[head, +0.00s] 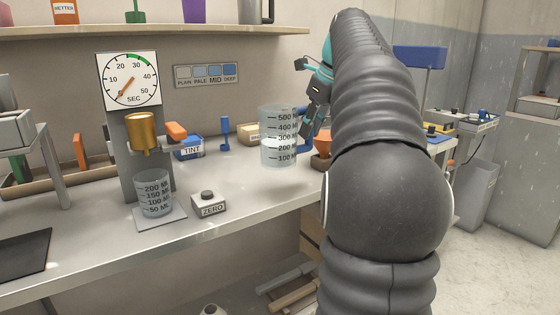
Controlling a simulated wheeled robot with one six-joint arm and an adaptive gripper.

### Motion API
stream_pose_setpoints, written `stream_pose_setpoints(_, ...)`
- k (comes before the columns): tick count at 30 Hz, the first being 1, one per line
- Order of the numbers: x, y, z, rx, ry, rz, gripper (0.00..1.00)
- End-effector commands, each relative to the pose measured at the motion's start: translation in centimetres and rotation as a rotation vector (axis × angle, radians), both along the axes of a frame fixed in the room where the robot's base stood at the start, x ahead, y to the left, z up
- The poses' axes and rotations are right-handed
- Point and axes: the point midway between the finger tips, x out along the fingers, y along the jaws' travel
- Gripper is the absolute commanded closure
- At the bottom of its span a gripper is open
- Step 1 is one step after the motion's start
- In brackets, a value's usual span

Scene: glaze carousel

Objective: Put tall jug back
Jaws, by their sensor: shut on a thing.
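The tall clear jug (277,138), marked from 100 to 500, is upright at the back right of the bench (240,170). Pale liquid shows in its lower part. My gripper (310,106) is at the jug's right side and shut on it, by what seems to be its blue handle. The fingertips are partly hidden by my arm and the jug. I cannot tell whether the jug's base touches the bench or hangs just above it.
A smaller beaker (154,194) stands on a plate under an orange spout (141,132) and dial (129,80). A ZERO button box (208,204), a blue TINT box (190,148) and an orange object (322,145) are nearby. The front bench middle is clear.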

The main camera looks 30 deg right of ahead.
Motion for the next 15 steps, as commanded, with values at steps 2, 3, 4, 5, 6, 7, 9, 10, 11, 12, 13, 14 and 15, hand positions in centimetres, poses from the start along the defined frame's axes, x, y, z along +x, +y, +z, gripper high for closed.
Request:
stream_pose_setpoints(2, 1.6, 0.5, -1.0, 0.0, 0.0, 0.005, 1.0)
stream_pose_setpoints(3, 2.3, 0.8, -1.5, 0.001, 0.0, 0.006, 1.0)
stream_pose_setpoints(4, 2.8, 0.9, -1.8, 0.001, 0.001, 0.005, 1.0)
stream_pose_setpoints(5, 3.4, 1.0, -2.1, 0.002, 0.0, 0.004, 1.0)
stream_pose_setpoints(6, 4.1, 1.2, -2.5, 0.001, 0.0, 0.005, 1.0)
stream_pose_setpoints(7, 4.5, 1.3, -2.8, 0.002, 0.0, 0.004, 1.0)
stream_pose_setpoints(9, 5.5, 1.5, -3.4, 0.001, -0.001, 0.001, 1.0)
stream_pose_setpoints(10, 5.9, 1.6, -3.6, 0.001, -0.001, 0.001, 1.0)
stream_pose_setpoints(11, 6.2, 1.6, -3.8, 0.001, -0.001, 0.001, 1.0)
stream_pose_setpoints(12, 6.5, 1.7, -4.0, 0.0, 0.0, 0.0, 1.0)
stream_pose_setpoints(13, 6.7, 1.7, -4.2, 0.0, 0.0, 0.0, 1.0)
stream_pose_setpoints(14, 6.8, 1.7, -4.2, -0.001, 0.0, -0.001, 1.0)
stream_pose_setpoints(15, 7.0, 1.7, -4.3, 0.0, -0.001, -0.002, 1.0)
